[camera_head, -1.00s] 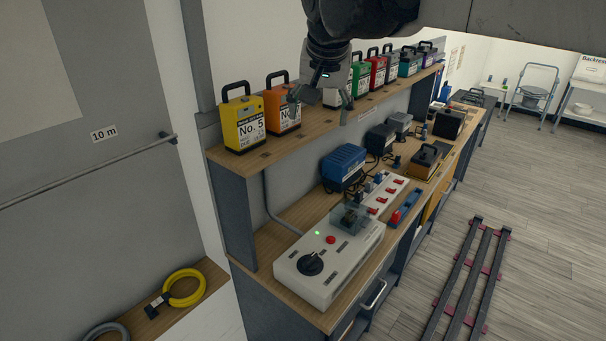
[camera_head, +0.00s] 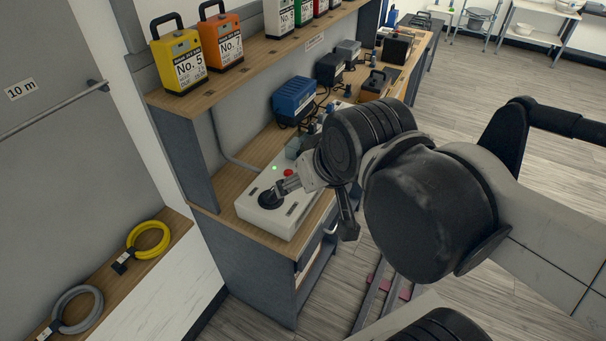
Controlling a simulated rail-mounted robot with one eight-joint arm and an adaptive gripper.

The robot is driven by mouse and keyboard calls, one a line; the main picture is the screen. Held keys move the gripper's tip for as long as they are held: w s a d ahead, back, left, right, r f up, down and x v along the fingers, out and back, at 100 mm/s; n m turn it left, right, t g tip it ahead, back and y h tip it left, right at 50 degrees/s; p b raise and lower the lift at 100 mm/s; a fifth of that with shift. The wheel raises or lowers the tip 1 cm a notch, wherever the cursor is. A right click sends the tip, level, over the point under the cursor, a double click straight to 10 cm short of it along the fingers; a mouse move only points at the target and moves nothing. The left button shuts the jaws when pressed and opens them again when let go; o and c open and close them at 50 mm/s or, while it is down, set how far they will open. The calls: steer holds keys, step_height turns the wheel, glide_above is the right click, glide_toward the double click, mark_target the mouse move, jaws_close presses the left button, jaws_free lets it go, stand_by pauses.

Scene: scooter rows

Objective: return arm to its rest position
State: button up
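My arm reaches in from the right edge, its dark joints and pale links filling much of the right half. My gripper (camera_head: 316,212) points down over the front of the bench, in front of the white control box (camera_head: 248,214). Its two fingers are spread apart, one over the box near the black knob (camera_head: 271,198), the other off the box's right side. I see nothing between them. Whether the left finger touches the knob or only overlaps it in view, I cannot tell. The wrist hides the right part of the box.
A yellow case (camera_head: 178,61) and an orange case (camera_head: 221,46) stand on the shelf (camera_head: 190,100) with others behind. A blue unit (camera_head: 294,96) sits on the bench. Yellow (camera_head: 148,239) and grey (camera_head: 77,309) coils lie on a ledge at lower left. Open floor lies right.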

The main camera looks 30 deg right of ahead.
steer(key=shift+f, duration=0.1)
step_height(320, 180, down, 6)
steer(key=b, duration=0.6)
stand_by(0.6)
